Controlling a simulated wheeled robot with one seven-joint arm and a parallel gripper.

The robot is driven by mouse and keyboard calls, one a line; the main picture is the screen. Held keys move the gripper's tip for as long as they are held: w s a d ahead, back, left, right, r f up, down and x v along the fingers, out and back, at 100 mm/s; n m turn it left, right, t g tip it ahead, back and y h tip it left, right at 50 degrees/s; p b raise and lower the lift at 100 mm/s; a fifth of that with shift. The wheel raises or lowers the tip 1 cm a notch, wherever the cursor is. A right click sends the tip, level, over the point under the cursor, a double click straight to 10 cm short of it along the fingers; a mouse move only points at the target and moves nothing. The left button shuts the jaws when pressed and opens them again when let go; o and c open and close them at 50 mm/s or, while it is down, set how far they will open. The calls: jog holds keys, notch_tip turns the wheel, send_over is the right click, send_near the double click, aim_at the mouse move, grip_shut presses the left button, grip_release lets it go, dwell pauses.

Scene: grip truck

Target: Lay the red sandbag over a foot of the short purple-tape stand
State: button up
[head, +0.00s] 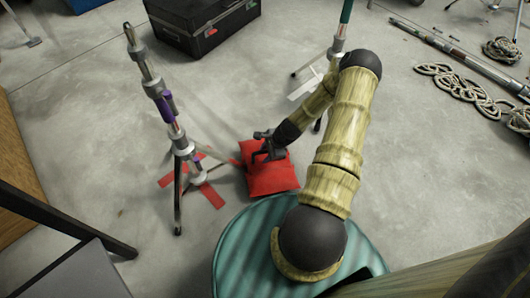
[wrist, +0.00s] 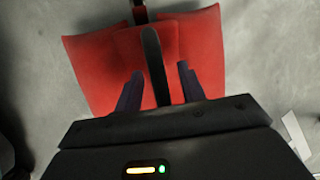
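The red sandbag (head: 272,181) lies right of the short purple-tape stand (head: 166,105), apparently on the floor. The stand is upright, with purple tape on its column and spread feet; one foot points toward the bag, and I cannot tell whether they touch. My gripper (head: 264,146) is over the bag's upper part. In the wrist view the red sandbag (wrist: 205,50) fills the space beyond my gripper (wrist: 158,80). Its fingers are apart, with a black strap (wrist: 151,55) between them and visible gaps on both sides.
Red tape marks (head: 212,195) lie around the stand's feet. A green-topped stand (head: 343,30) is behind my arm. A black case (head: 203,22) stands at the back. Coiled rope and chain-like loops (head: 465,85) lie at right. A dark-framed table (head: 65,215) is at lower left.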

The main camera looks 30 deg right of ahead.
jog(key=p+v, duration=0.8)
jog(key=v, duration=0.9)
jog(key=shift+w, duration=0.15)
jog(key=s+a+r+n+h+p, duration=0.1)
jog(key=s+a+r+n+p, duration=0.2)
jog(key=a+r+n, duration=0.7)
jog(key=s+a+r+n+h+p, duration=0.2)
jog(key=r+n+p, duration=0.1)
jog(key=r, duration=1.2)
jog(key=s+a+r+n+h+p, duration=0.1)
jog(key=s+a+r+n+p, duration=0.15)
jog(key=a+r+n, duration=0.7)
jog(key=d+r+m+p, duration=0.1)
jog(key=d+r+p, duration=0.1)
jog(key=r+p, duration=1.7)
jog(key=d+r+m+p, duration=0.1)
jog(key=d+r+p, duration=0.1)
jog(key=r+p, duration=1.6)
notch_tip(320, 180, up, 4)
jog(key=shift+s+r+g+p, duration=0.2)
jog(key=shift+g+p, duration=0.1)
jog(key=shift+p, duration=0.1)
